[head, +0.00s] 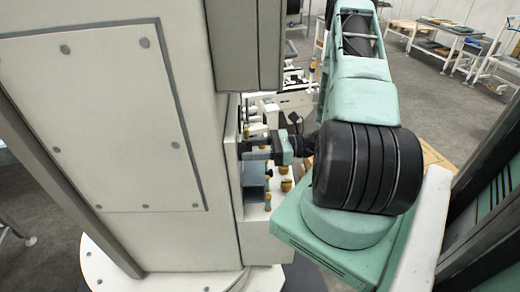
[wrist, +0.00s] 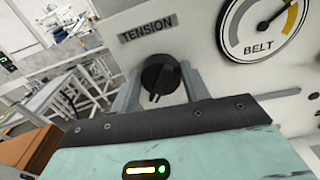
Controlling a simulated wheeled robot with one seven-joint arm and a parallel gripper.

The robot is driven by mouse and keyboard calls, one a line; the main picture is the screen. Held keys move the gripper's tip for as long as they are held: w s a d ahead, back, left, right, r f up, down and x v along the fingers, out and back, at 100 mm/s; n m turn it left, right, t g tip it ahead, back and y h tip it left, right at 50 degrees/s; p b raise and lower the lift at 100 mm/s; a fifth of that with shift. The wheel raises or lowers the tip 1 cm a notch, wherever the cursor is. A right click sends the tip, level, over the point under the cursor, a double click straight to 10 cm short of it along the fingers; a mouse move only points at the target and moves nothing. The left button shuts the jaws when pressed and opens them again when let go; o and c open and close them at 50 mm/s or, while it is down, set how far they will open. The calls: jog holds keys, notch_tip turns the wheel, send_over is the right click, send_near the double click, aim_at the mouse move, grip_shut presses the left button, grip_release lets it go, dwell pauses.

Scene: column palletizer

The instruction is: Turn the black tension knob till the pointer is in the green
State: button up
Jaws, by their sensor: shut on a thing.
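The black tension knob (wrist: 158,74) is on a pale panel under a TENSION label (wrist: 147,28) in the wrist view. The round BELT gauge (wrist: 246,18) is up and right of the knob, partly cut off by the top edge. Its dark pointer aims up and right toward a yellow arc. I see no green on the visible part. In the head view my gripper (head: 264,150) is at the machine's side; the knob cannot be made out.
The tall white machine cabinet (head: 120,110) fills the left of the head view. Small yellow fittings (head: 286,184) and a blue-grey block (head: 254,172) sit below my gripper. Benches (head: 440,38) stand far back right, with open floor before them.

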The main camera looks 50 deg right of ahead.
jog(key=n+b, duration=0.2)
jog(key=b, duration=0.1)
jog(key=shift+s+a+f+n, duration=0.15)
jog(key=shift+a+f+n, duration=0.05)
jog(key=shift+f+n, duration=0.15)
jog(key=shift+a+r+n+b, duration=0.1)
jog(key=shift+r+n+b, duration=0.15)
jog(key=shift+n+b, duration=0.85)
jog(key=shift+g, duration=0.3)
jog(key=o, duration=1)
jog(key=shift+a+r, duration=0.1)
